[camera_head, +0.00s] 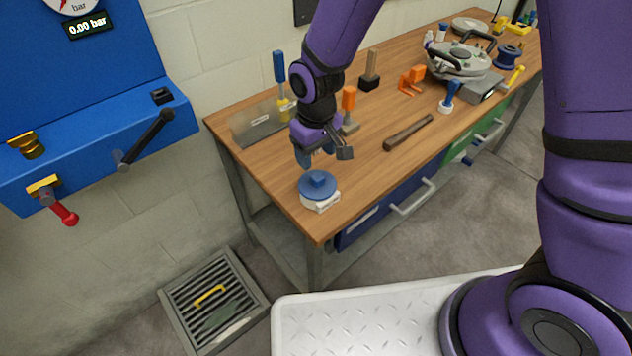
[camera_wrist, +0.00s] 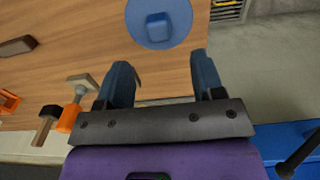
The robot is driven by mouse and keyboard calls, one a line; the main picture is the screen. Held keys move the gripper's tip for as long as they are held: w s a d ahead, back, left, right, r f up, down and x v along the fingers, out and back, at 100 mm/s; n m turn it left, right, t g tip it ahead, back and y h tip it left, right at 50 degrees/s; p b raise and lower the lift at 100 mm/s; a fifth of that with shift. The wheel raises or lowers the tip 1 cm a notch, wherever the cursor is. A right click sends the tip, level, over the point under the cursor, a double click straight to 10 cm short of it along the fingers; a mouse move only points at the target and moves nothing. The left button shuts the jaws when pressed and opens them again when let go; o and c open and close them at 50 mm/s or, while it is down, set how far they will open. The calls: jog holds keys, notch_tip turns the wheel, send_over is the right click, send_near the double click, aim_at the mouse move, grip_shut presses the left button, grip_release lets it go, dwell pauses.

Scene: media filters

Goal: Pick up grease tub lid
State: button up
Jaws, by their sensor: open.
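The grease tub lid (camera_head: 317,184) is a round blue disc with a square raised knob in its middle. It sits on a white tub (camera_head: 322,203) near the front left corner of the workbench. The lid also shows at the top of the wrist view (camera_wrist: 158,22), a little beyond my fingertips. My gripper (camera_head: 322,158) is open and empty, above and just behind the lid in the head view. In the wrist view its two blue fingers (camera_wrist: 160,75) stand apart with bare wood between them. The tub is hidden under the lid in the wrist view.
An orange-handled tool (camera_head: 348,100) stands close behind my gripper. A dark wooden-looking bar (camera_head: 408,132) lies to the right. A large metal pot-like vessel (camera_head: 460,60) and several tools stand farther back. The blue wall panel (camera_head: 90,130) is at far left.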

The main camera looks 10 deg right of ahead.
aim_at(318, 175)
jog(key=shift+d+f, duration=0.1)
jog(key=shift+f, duration=3.7)
jog(key=c, duration=1)
